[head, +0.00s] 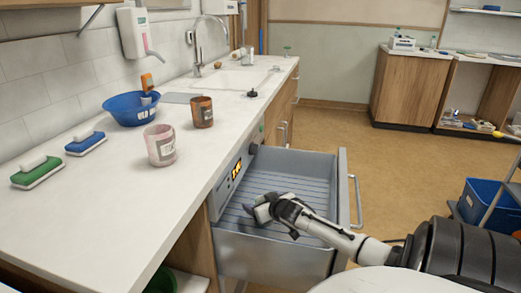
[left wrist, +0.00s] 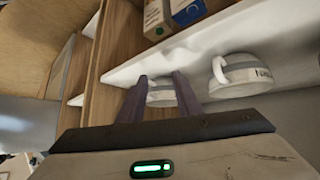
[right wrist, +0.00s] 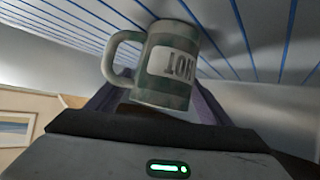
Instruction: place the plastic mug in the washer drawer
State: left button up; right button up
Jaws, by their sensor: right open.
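The washer drawer (head: 340,190) is pulled out below the counter, with a ribbed grey floor. The plastic mug (right wrist: 167,68), greenish-grey with a white label reading HOT, is against the blue-lined drawer floor in the right wrist view. My right gripper (right wrist: 155,105) is open, with its fingers apart on both sides of the mug; I cannot tell whether they touch it. In the head view my right gripper (head: 249,209) reaches down inside the drawer, and the mug is not clearly visible there. My left gripper (left wrist: 158,95) is open, seen only in its wrist view.
In the left wrist view, pale mugs (left wrist: 240,75) sit by a white shelf with small boxes (left wrist: 186,10). The counter holds a pink cup (head: 160,146), a brown cup (head: 202,112), a blue bowl (head: 125,112) and brushes.

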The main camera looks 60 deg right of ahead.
jog(key=shift+s+a+r, duration=0.1)
jog(key=shift+r, duration=0.1)
jog(key=p+v, duration=0.2)
jog(key=v, duration=0.4)
jog(key=shift+s, duration=0.1)
jog(key=shift+s+a+r+p, duration=0.25)
jog(key=shift+s+p, duration=0.05)
jog(key=shift+s, duration=0.15)
jog(key=shift+r, duration=0.1)
